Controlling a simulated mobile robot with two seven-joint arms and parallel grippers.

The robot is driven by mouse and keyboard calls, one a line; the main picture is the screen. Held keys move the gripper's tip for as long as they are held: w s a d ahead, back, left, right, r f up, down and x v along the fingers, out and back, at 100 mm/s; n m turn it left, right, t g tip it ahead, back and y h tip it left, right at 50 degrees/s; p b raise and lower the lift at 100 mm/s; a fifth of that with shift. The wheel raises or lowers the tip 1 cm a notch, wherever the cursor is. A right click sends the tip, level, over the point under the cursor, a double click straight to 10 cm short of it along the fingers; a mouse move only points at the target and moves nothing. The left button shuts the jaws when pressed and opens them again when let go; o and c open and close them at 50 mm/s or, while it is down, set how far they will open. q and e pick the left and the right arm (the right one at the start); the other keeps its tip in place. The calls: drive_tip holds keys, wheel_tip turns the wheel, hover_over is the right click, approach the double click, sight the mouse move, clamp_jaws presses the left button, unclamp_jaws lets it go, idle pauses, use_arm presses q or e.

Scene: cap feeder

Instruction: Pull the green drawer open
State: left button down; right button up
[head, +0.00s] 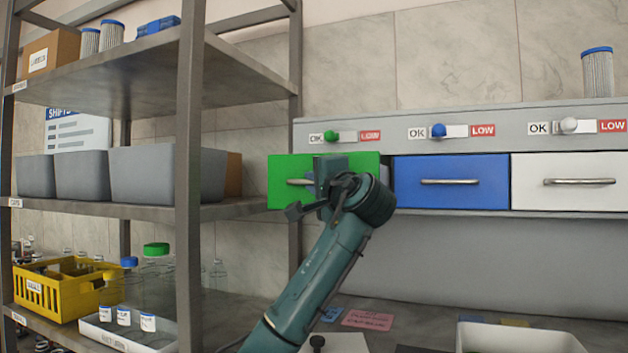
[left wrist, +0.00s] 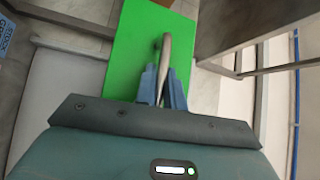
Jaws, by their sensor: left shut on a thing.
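The green drawer (head: 284,168) is at the left end of the row of drawers. Its front stands out from the unit and reaches past the unit's left edge, so it is partly open. My left gripper (head: 318,190) is in front of it, shut on the drawer's handle (head: 298,182). In the left wrist view the two blue fingers (left wrist: 162,88) close around the metal handle (left wrist: 166,50), with the green front (left wrist: 134,50) behind. My arm hides the drawer's right part in the head view. My right gripper is not in view.
A blue drawer (head: 480,195) and a white drawer (head: 530,195), both shut, are to the right. A shelf rack (head: 190,150) with bins stands close on the left, its post near the green drawer. A white tray (head: 520,340) sits on the worktop below.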

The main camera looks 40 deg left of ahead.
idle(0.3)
use_arm(q)
drive_tip(key=c, duration=1.8)
unclamp_jaws()
drive_tip(key=shift+o, duration=0.2)
drive_tip(key=v, duration=1.3)
drive_tip(key=shift+d, duration=0.1)
